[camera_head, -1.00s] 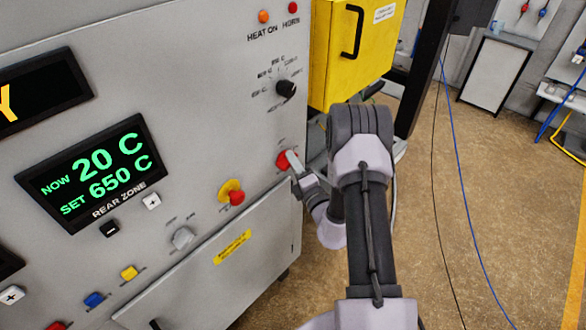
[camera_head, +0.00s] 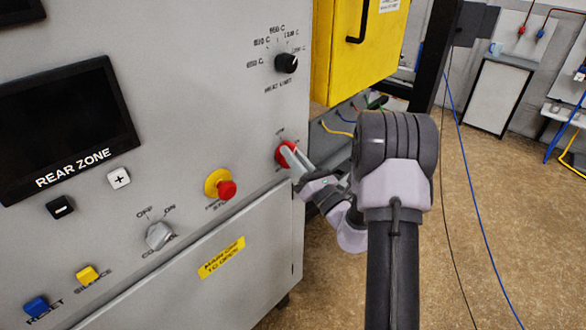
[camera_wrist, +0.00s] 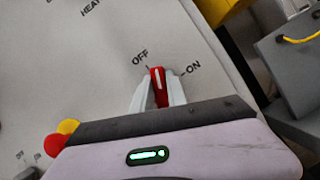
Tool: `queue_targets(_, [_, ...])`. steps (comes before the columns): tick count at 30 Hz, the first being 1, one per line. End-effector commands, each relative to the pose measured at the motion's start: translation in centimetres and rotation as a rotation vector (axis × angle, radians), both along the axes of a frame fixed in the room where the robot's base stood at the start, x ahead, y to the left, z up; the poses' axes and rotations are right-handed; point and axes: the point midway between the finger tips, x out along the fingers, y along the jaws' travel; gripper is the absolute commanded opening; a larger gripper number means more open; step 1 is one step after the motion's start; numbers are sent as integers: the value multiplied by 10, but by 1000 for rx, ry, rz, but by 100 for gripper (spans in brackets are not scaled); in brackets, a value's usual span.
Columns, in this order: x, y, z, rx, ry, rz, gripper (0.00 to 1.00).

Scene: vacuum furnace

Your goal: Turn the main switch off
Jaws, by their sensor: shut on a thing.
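The red main switch (camera_head: 281,153) is on the lower right of the grey furnace panel in the head view. In the wrist view the red switch handle (camera_wrist: 158,86), with a white line, sits between my two fingers. Its line points close to the OFF mark, away from ON. My gripper (camera_wrist: 157,92) is shut on the handle. In the head view my gripper (camera_head: 291,158) reaches the switch from the right and partly hides it. The rear zone display (camera_head: 68,130) is dark, with no numbers showing.
A red emergency button on a yellow base (camera_head: 220,186) and a grey OFF/ON control knob (camera_head: 159,236) are left of the switch. A black selector knob (camera_head: 286,62) is above it. A yellow box (camera_head: 358,60) stands behind. Open floor lies to the right.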

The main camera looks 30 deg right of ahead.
Motion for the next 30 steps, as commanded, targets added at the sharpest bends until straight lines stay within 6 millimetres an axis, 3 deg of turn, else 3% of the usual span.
queue_targets(15, [-1, 1, 1, -310, -117, -2, 0])
queue_targets(30, [-1, 2, 3, -373, -140, -2, 0])
